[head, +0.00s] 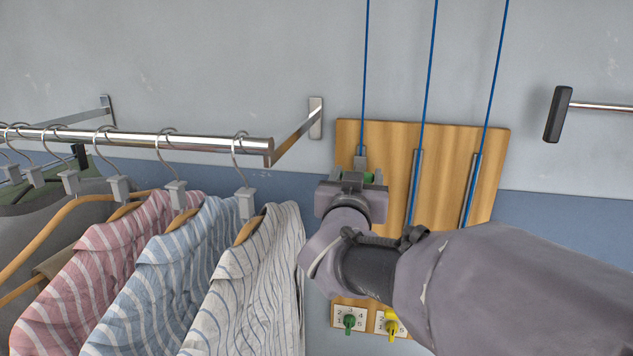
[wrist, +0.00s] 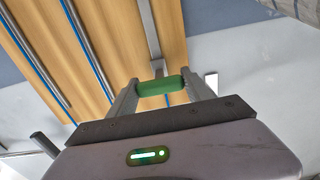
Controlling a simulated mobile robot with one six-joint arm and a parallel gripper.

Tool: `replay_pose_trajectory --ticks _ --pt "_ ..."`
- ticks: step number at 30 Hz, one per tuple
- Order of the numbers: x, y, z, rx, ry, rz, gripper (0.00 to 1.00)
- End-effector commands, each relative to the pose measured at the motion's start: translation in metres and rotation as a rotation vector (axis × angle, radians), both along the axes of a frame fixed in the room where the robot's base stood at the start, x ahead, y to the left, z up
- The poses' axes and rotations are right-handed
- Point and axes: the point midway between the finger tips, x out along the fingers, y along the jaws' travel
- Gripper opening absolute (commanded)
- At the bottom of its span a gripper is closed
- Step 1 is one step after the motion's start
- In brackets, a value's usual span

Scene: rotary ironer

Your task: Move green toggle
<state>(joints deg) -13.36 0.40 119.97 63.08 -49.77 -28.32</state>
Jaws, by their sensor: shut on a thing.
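The green toggle (wrist: 160,87) is a short green bar at the end of a metal slide, lying between the two fingers of my gripper (wrist: 164,90) in the wrist view. The fingers are shut on it from both ends. In the head view only a bit of the green toggle (head: 368,177) shows beside my gripper (head: 358,178), at the upper left part of the wooden board (head: 480,150). My gripper and arm hide most of the toggle and the lower middle of the board.
Blue cords run up from metal slides on the board. Below my arm are a green knob (head: 349,321) and a yellow knob (head: 390,325) on numbered plates. A clothes rail (head: 200,141) with several hanging shirts is at left. A dark-ended bar (head: 558,115) is at right.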

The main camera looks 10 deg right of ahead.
Motion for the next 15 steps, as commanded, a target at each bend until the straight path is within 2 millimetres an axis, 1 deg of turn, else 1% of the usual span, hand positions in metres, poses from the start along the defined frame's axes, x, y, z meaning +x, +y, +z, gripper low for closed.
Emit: replay_pose_trajectory --ticks 4,15 --pt "-0.0001 -0.0001 0.0057 0.001 0.003 0.0 0.0" --pt "0.0 0.0 0.0088 -0.001 -0.003 0.0 0.0"
